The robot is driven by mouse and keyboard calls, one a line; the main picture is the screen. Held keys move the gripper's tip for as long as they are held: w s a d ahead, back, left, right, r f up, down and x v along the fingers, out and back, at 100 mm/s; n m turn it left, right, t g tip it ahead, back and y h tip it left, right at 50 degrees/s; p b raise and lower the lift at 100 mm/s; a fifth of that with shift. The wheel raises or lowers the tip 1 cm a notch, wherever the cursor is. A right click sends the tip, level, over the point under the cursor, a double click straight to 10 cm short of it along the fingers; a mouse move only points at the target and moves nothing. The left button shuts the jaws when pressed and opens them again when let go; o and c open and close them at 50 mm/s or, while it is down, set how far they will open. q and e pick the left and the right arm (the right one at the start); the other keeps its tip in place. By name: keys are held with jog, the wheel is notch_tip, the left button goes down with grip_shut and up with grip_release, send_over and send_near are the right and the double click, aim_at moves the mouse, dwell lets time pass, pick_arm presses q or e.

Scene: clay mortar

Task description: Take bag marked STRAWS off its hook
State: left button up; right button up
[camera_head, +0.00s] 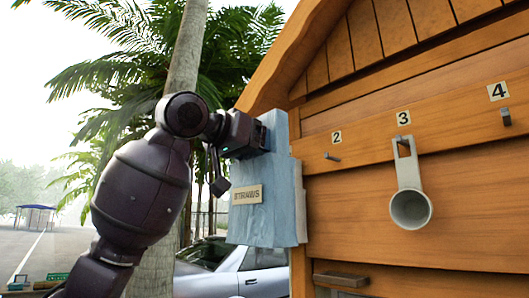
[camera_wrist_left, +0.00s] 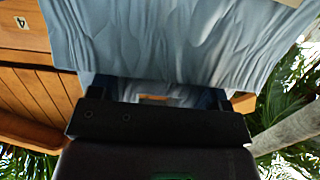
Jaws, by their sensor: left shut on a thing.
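The light blue bag marked STRAWS (camera_head: 272,218) hangs upright at the left edge of the wooden stall front, with its label facing out. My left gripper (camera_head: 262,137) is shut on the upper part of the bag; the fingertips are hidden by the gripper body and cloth. In the left wrist view the bag's wrinkled cloth (camera_wrist_left: 190,40) fills the upper middle, right at the gripper (camera_wrist_left: 155,98). The hook for this bag is hidden, so I cannot tell whether the bag still hangs on it. My right gripper is not in view.
The wooden wall (camera_head: 430,200) has numbered hooks: hook 2 (camera_head: 332,157) is bare, and a grey scoop (camera_head: 410,207) hangs under number 3. Another hook (camera_head: 505,117) is under number 4. A metal bracket (camera_head: 341,281) juts out below. A silver car (camera_head: 235,268) and palm trees are behind.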

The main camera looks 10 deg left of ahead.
pick_arm(q)
jog(key=shift+f+b+v, duration=0.15)
jog(key=shift+b+v, duration=0.1)
jog(key=shift+v, duration=0.6)
jog(key=shift+f+b+v, duration=0.15)
jog(key=shift+b+v, duration=0.05)
jog(key=shift+v, duration=0.65)
jog(key=shift+s+a, duration=0.1)
jog(key=shift+a, duration=0.05)
jog(key=shift+f+b+v, duration=0.2)
jog(key=shift+v, duration=1)
jog(key=shift+f+b+v, duration=0.2)
jog(key=shift+v, duration=1)
